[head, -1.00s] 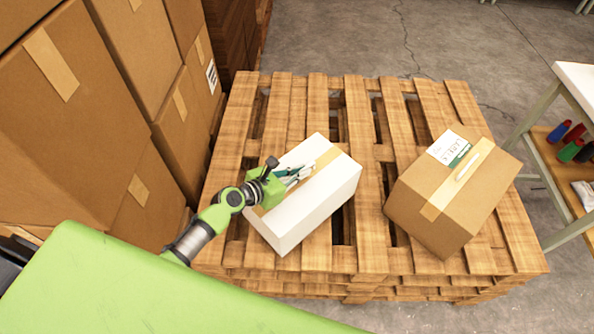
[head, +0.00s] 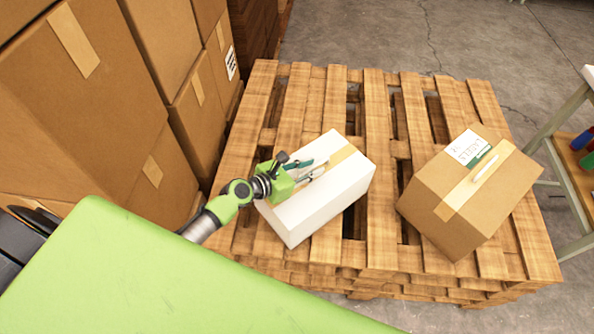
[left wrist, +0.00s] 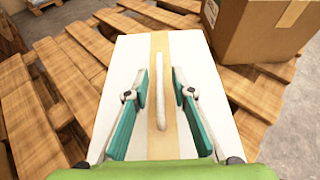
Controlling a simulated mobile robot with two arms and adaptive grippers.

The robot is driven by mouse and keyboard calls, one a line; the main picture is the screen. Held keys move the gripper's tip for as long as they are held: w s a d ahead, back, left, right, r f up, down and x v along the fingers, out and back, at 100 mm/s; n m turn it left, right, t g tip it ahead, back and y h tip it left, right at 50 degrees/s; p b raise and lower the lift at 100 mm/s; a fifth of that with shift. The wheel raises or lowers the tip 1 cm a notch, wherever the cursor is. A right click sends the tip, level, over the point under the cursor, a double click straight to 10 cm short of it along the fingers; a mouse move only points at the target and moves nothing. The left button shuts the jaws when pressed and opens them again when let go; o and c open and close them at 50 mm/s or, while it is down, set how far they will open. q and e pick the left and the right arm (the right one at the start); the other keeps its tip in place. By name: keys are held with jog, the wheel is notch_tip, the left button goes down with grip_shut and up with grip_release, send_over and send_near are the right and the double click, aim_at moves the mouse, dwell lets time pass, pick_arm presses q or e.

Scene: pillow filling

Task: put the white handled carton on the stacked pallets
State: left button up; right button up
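The white handled carton (head: 328,208), with a tan tape strip and a white handle on top, sits on the stacked pallets (head: 376,115), left of their middle. In the left wrist view the carton (left wrist: 205,85) fills the middle, its handle (left wrist: 160,88) standing along the tape. My left gripper (head: 306,172) is over the carton's top. In the left wrist view the left gripper's teal fingers (left wrist: 161,82) are apart, one on each side of the handle, with gaps to it. My right gripper is not in view.
A brown carton (head: 450,205) with a label and handle stands on the pallets to the right; it also shows in the left wrist view (left wrist: 255,28). Large stacked boxes (head: 90,90) rise on the left. A shelf table (head: 565,150) is at the right edge. The far pallet slats are clear.

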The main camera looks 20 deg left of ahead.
pick_arm(q)
jog(key=v, duration=1)
jog(key=shift+s+a+r, duration=0.15)
jog(key=shift+s, duration=0.1)
